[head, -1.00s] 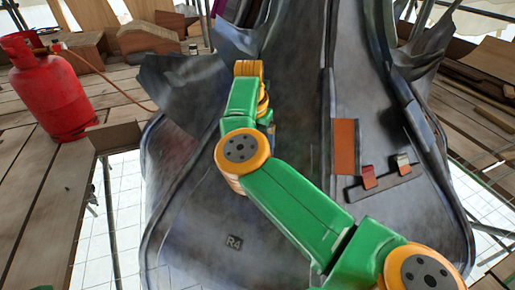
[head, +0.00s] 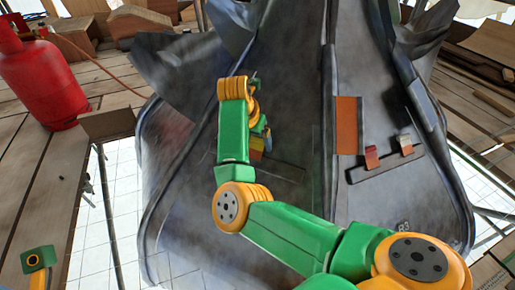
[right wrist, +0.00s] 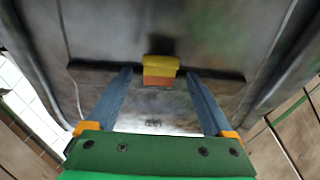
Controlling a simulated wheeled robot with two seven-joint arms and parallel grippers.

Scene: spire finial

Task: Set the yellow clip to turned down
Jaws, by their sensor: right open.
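The yellow clip (right wrist: 161,65) is on a dark bar (right wrist: 100,72) fixed to a grey metal sheet. In the right wrist view its yellow part is on top, with an orange-brown face below. It stands between the two blue fingers of my right gripper (right wrist: 159,74), which are apart with a gap on each side. In the head view the clip (head: 257,144) is small and partly covered by my right gripper (head: 264,130). I cannot tell its exact tilt. My left gripper does not show.
A second bar (head: 378,172) with two reddish clips (head: 371,157) (head: 405,144) lies right of the raised seam (head: 327,130). A copper-coloured plate (head: 348,125) is beside the seam. A red gas cylinder (head: 38,75) stands on planks at the left. The lower sheet is clear.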

